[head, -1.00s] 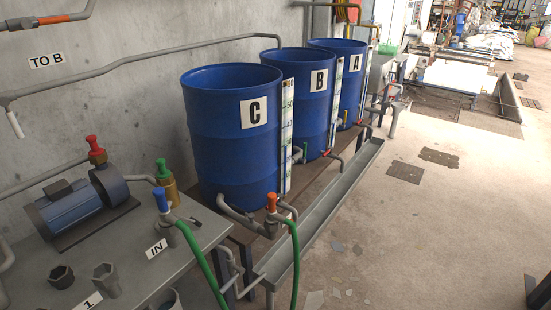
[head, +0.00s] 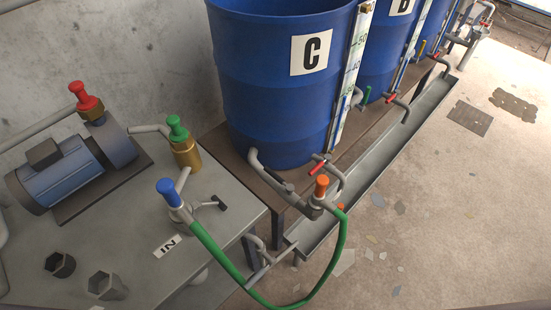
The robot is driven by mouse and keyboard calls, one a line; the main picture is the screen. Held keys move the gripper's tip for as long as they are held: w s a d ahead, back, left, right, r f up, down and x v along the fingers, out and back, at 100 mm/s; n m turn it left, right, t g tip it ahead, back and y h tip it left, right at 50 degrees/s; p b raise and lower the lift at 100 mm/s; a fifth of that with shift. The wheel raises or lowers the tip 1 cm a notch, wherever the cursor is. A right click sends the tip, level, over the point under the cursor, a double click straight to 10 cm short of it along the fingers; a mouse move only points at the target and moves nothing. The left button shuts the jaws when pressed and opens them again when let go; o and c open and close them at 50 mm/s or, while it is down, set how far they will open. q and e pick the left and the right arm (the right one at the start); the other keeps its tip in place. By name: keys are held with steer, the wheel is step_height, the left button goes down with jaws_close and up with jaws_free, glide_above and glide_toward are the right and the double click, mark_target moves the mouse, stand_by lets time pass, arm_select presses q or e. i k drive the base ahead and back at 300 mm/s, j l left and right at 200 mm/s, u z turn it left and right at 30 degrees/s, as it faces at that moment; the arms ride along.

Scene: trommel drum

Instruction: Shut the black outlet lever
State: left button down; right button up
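Two black levers show. One black lever (head: 276,177) lies along the grey outlet pipe (head: 258,165) at the foot of blue drum C (head: 270,105); whether it is open or shut is too small to tell. The other black lever (head: 217,203) is on the table, on a grey fitting beside the blue-capped valve (head: 169,192). The outlet pipe leads to an orange-capped valve (head: 320,188) with a green hose attached. Neither of my grippers is in view.
A red lever (head: 317,167) sits close to the outlet, below the level gauge (head: 352,75). The green hose (head: 340,245) loops in front of the drum stand. A grey trough (head: 385,145) runs along the drums. A pump (head: 60,175) stands on the table. Floor at right is clear.

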mark_target(274, 175)
steer(key=l+u, duration=0.2)
steer(key=l, duration=0.55)
steer(key=k+l+u, duration=0.15)
steer(key=l, duration=0.6)
